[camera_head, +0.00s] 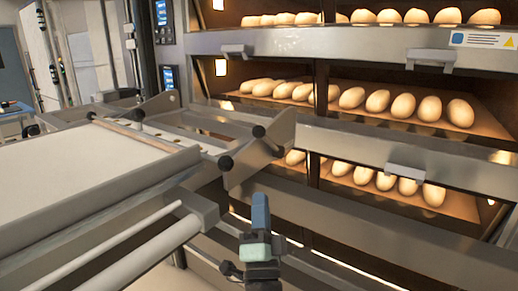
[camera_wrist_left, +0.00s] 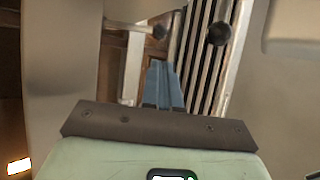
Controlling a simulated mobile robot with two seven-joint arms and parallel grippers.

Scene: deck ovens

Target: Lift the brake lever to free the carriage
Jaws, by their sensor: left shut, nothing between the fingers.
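My left gripper (camera_head: 260,198), with blue fingers and a pale green palm, is shut and empty at lower centre in the head view. Its closed blue fingers (camera_wrist_left: 162,65) also show in the wrist view. The carriage (camera_head: 85,170), with a pale flat top and grey frame, stands at left against the ovens. Grey angled plates (camera_head: 262,154) with black knobs (camera_head: 226,163) are at its near right corner, beyond and above my fingertips, apparently apart from them. Two dark knobs (camera_wrist_left: 219,34) show past the fingers in the wrist view. I cannot tell which part is the brake lever. My right gripper is out of view.
Deck ovens (camera_head: 350,135) with several loaves on each deck fill the right and back. Grey handles (camera_head: 408,171) stick out from their front bars. A grey rail with a thick end (camera_head: 200,208) lies close left of my gripper. Control panels (camera_head: 162,14) are at the back.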

